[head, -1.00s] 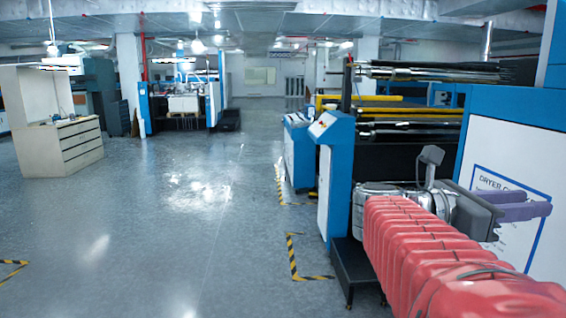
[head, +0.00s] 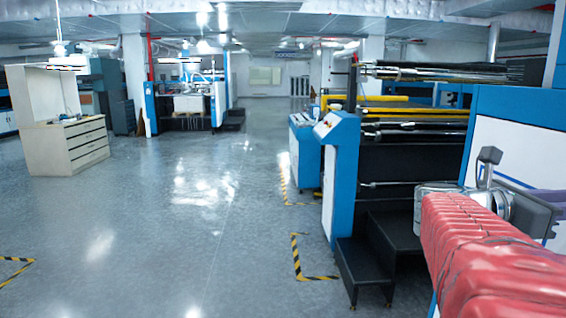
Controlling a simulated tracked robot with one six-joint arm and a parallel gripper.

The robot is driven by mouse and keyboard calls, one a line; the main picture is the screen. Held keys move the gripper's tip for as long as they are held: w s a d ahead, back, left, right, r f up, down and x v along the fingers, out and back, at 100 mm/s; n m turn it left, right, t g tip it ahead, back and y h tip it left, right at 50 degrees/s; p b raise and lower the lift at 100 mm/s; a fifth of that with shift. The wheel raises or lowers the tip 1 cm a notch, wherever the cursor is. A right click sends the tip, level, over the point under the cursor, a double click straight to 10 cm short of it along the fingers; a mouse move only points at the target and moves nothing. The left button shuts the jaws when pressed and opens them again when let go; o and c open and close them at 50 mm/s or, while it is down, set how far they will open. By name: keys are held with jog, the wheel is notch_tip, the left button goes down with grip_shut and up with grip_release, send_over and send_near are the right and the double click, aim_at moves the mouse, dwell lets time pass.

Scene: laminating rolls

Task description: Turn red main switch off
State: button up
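I cannot make out a red main switch in this view. The blue and white dryer cabinet (head: 500,140) stands at the right, with part of a blue-framed notice on its white face. A sloped control panel (head: 327,124) with small coloured marks too small to read tops a blue and white machine end, left of the cabinet. My gripper (head: 549,203) shows as a purple-grey part at the right edge, in front of the cabinet. Its fingertips are cut off by the picture edge. My arm with its red cover hides the cabinet's lower part.
Black steps (head: 362,268) stand at the machine's foot. Black and yellow floor tape (head: 299,262) marks its corner. A cream drawer unit (head: 72,146) stands at the left. The grey floor (head: 200,220) in the middle is clear.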

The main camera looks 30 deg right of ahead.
jog(key=x, duration=0.5)
jog(key=shift+c, duration=0.5)
grip_shut()
jog(key=shift+s, duration=0.1)
